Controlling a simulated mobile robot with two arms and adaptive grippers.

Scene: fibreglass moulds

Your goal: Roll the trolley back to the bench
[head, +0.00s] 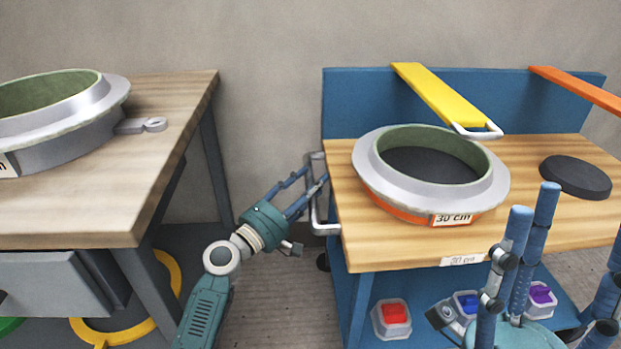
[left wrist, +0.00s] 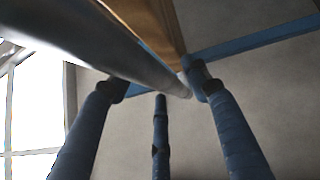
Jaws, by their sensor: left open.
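The trolley is blue with a wooden top (head: 390,245) and stands at the right of the head view. Its grey side handle (head: 317,212) sticks out on its left side. My left gripper (head: 310,181) is at this handle with its fingers open. In the left wrist view a grey bar (left wrist: 120,50) runs between the spread fingers (left wrist: 160,95); I cannot tell whether they touch it. The bench (head: 100,215) with a wooden top stands at the left, with a floor gap between it and the trolley. My right gripper (head: 560,225) is open and empty in front of the trolley.
A ring mould (head: 372,172) marked 30 cm and a dark disc (head: 575,177) lie on the trolley. Yellow (head: 440,95) and orange (head: 580,88) bars top its back panel. Another mould (head: 60,150) is on the bench. A yellow ring (head: 172,275) lies below the bench.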

